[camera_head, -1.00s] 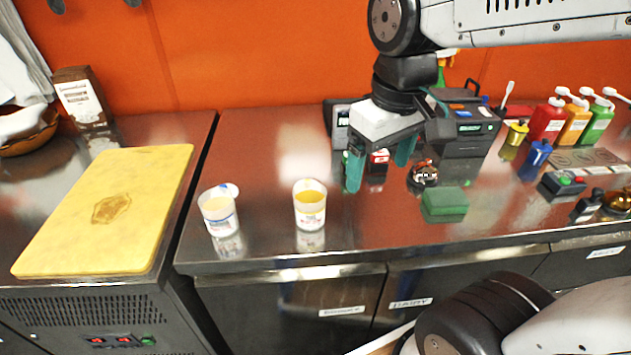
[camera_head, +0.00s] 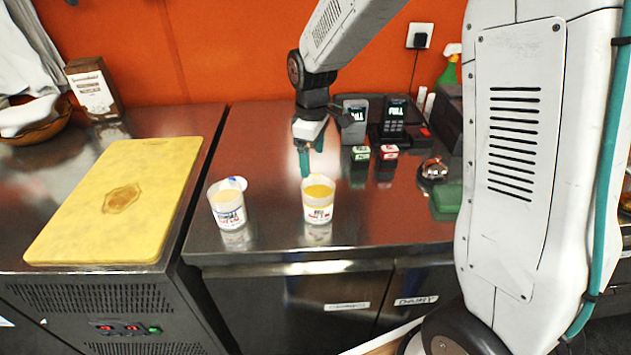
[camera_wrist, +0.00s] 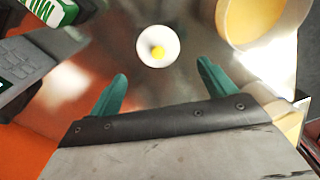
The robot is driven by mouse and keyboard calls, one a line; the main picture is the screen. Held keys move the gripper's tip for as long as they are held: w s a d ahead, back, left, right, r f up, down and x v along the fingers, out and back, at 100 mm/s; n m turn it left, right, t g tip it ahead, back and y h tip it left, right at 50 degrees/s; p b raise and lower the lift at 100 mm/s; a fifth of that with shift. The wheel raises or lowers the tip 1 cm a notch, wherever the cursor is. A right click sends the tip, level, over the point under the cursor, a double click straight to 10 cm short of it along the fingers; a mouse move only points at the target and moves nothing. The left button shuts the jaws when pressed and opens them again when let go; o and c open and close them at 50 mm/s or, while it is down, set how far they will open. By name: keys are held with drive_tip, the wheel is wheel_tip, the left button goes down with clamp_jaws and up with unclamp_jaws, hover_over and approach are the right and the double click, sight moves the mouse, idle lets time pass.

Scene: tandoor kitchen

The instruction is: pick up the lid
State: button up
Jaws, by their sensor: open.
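A small white round lid (camera_wrist: 150,40) with a yellow centre lies on the steel counter, ahead of and between my fingertips in the wrist view. In the head view it is mostly hidden behind the right-hand cup (camera_head: 318,207), which holds yellow contents. That cup (camera_wrist: 228,38) also shows at the upper right of the wrist view, apart from the lid. My gripper (camera_wrist: 161,78) is open and empty, with two teal fingers pointing toward the lid. In the head view my gripper (camera_head: 304,162) hangs just behind the right-hand cup.
A second cup (camera_head: 229,212) stands to the left, with a white and blue round piece (camera_head: 237,183) at its rim. Card terminals (camera_head: 355,118) and two small boxes (camera_head: 361,153) stand behind right. A yellow board (camera_head: 95,215) lies far left. A green block (camera_head: 446,200) lies right.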

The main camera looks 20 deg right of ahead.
drive_tip(key=f, duration=0.5)
drive_tip(key=shift+s+d+f, duration=0.25)
drive_tip(key=shift+d+f, duration=0.1)
drive_tip(key=c, duration=1)
